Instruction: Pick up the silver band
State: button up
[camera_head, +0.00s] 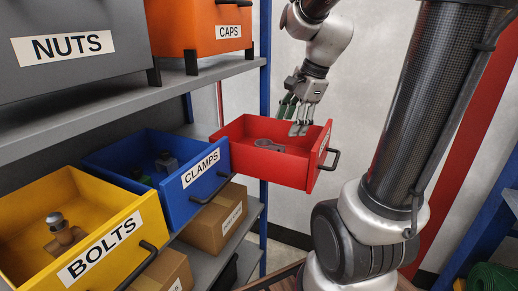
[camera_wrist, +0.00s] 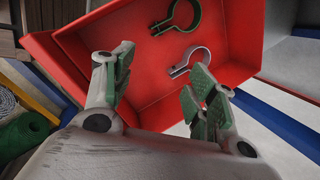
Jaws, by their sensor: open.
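The silver band (camera_wrist: 180,70) is an open ring with a small tab, lying on the floor of the red drawer (camera_wrist: 75,45) in the wrist view. In the head view my gripper (camera_head: 291,118) hangs over the red drawer (camera_head: 298,172). A grey clamp (camera_head: 268,145) shows on the drawer floor there; which of the two it is, I cannot tell.
The blue CLAMPS drawer (camera_head: 182,206) and yellow BOLTS drawer (camera_head: 70,245) stand open to the left. The NUTS bin (camera_head: 95,75) and orange CAPS bin (camera_head: 185,38) sit on the shelf above. A blue post (camera_head: 265,80) rises beside the red drawer. Cardboard boxes (camera_head: 212,222) sit below.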

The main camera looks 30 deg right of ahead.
aim_at(278, 146)
jog(key=w+d+f+m, duration=0.1)
jog(key=w+m, duration=0.1)
jog(key=m, duration=0.1)
jog(key=w+d+f+m, duration=0.1)
jog(key=w+f+m, duration=0.1)
jog(key=w+m, duration=0.1)
jog(key=w+d+f+m, duration=0.1)
jog(key=w+f+m, duration=0.1)
jog(key=w+m, duration=0.1)
jog(key=shift+w+f+m+y, duration=0.15)
jog(key=shift+w+m+y, duration=0.1)
jog(key=shift+m+y, duration=0.2)
jog(key=x, duration=0.7)
jog(key=shift+s+d+f, duration=0.1)
jog(key=shift+d+f, duration=0.05)
jog(key=shift+d, duration=0.1)
grip_shut()
